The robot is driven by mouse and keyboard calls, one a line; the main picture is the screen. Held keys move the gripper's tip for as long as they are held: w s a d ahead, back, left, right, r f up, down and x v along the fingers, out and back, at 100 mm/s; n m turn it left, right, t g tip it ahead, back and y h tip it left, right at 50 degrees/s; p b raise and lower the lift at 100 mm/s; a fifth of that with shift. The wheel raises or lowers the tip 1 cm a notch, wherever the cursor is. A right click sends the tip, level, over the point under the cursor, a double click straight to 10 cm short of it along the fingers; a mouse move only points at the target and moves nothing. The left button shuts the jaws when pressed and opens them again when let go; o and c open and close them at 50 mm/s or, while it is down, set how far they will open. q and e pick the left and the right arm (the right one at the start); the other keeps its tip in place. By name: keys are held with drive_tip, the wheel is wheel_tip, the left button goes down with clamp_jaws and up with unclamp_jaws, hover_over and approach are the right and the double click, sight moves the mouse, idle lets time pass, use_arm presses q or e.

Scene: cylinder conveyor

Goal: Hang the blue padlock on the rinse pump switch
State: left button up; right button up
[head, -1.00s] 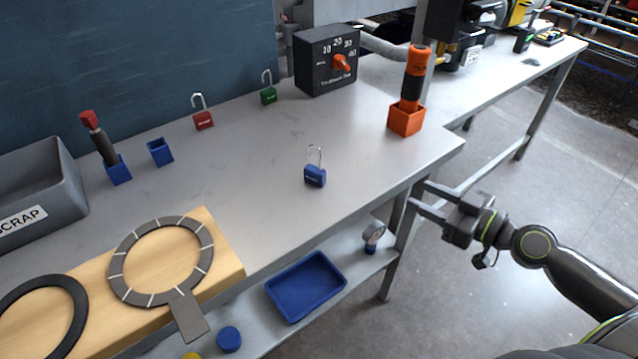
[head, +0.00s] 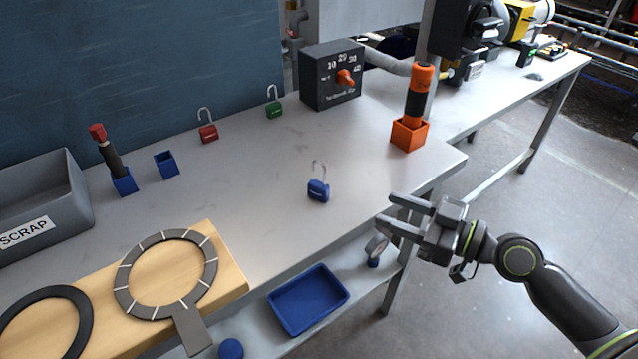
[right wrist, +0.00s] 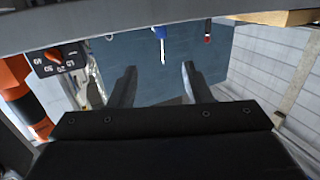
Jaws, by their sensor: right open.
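The blue padlock (head: 318,191) stands upright on the grey bench, its open shackle up, near the front edge. In the right wrist view the blue padlock (right wrist: 160,48) appears ahead, between the finger directions. My right gripper (head: 388,211) is open and empty, to the right of the padlock and apart from it, at the bench's front edge. Its fingers also show in the right wrist view (right wrist: 159,72). A black box with an orange knob and numbered dial (head: 331,77) stands at the back; I cannot tell a rinse pump switch by label. My left gripper is not in view.
A red padlock (head: 208,132) and green padlock (head: 274,108) stand farther back. An orange holder (head: 408,134) with an orange-black tool stands right. Blue holders, a grey scrap bin (head: 45,205) and a wooden board (head: 237,284) are left. A blue tray (head: 308,300) lies below.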

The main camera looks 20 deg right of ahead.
sight(326, 186)
drive_tip(key=p+x, duration=0.2)
drive_tip(key=x, duration=0.6)
drive_tip(key=shift+w+a+p, duration=0.25)
drive_tip(key=shift+a+p, duration=0.05)
drive_tip(key=shift+a, duration=0.05)
drive_tip(key=shift+w+a, duration=0.3)
drive_tip(key=p+x, duration=0.1)
drive_tip(key=x, duration=0.2)
drive_tip(key=shift+a+r+p, duration=0.15)
drive_tip(key=shift+p, duration=0.15)
drive_tip(key=shift+w+a, duration=0.25)
drive_tip(key=shift+w+a+f, duration=0.2)
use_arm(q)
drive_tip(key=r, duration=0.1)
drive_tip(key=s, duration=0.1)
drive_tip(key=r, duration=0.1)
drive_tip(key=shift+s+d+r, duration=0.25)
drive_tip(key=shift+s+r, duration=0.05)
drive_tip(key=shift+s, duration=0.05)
use_arm(e)
drive_tip(key=shift+c, duration=0.3)
